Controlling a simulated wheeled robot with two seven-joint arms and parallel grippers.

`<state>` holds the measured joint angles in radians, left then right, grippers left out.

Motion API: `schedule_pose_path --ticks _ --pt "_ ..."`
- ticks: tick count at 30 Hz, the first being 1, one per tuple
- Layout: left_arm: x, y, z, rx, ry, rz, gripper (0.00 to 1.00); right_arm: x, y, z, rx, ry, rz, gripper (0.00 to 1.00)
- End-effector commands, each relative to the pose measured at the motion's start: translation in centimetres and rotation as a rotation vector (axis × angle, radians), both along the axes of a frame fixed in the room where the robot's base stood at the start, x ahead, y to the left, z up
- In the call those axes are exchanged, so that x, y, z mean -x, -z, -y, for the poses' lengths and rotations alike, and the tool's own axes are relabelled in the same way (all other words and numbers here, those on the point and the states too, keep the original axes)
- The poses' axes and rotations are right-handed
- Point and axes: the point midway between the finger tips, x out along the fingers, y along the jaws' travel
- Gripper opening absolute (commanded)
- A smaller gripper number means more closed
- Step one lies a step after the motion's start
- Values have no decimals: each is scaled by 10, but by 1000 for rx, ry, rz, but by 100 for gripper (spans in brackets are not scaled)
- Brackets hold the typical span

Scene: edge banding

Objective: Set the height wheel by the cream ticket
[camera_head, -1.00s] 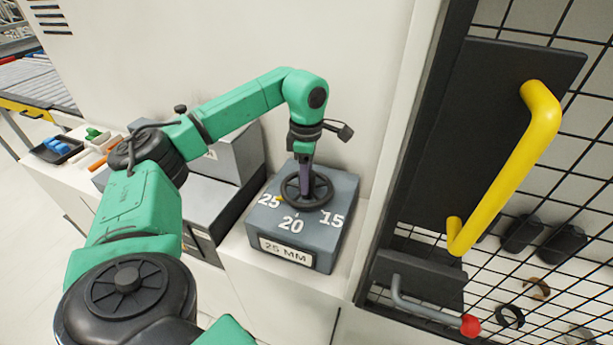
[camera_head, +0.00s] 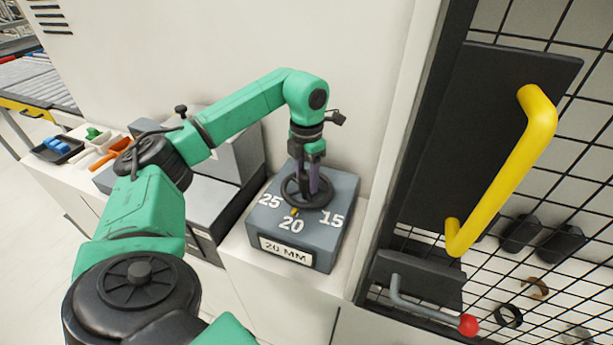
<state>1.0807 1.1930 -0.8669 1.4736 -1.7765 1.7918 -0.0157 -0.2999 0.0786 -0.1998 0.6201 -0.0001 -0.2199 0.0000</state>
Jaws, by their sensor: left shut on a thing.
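The height wheel (camera_head: 290,200) is a dark spoked handwheel on top of a grey-blue box (camera_head: 322,243). White marks 25, 20 and 15 are on the box top around the wheel. A yellow pointer (camera_head: 294,211) on the wheel sits at the 20. The plate (camera_head: 286,249) on the box front reads 20 MM. My left gripper (camera_head: 310,188) comes down from above and is shut on the wheel. Its fingertips are partly hidden at the wheel. The cream ticket cannot be made out in this view. My right gripper is not in view.
Right of the box stands a dark mesh door with a yellow handle (camera_head: 508,175) and a grey lever with a red knob (camera_head: 468,325). A grey machine block (camera_head: 232,150) and small trays (camera_head: 60,149) with coloured items are on the left. A white wall rises behind.

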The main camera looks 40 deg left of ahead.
Motion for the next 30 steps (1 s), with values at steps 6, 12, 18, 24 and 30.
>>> schedule_pose_path --ticks 6,12,18,24,30 --pt "0 0 0 -1 -61 0 0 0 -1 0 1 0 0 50" --pt "0 0 0 -1 -77 -1 0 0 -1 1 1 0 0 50" --pt "0 0 0 -1 -77 -1 0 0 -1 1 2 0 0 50" --pt "0 0 0 -1 -77 -1 82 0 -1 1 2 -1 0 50" --pt "0 0 0 -1 -77 -1 82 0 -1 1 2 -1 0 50"
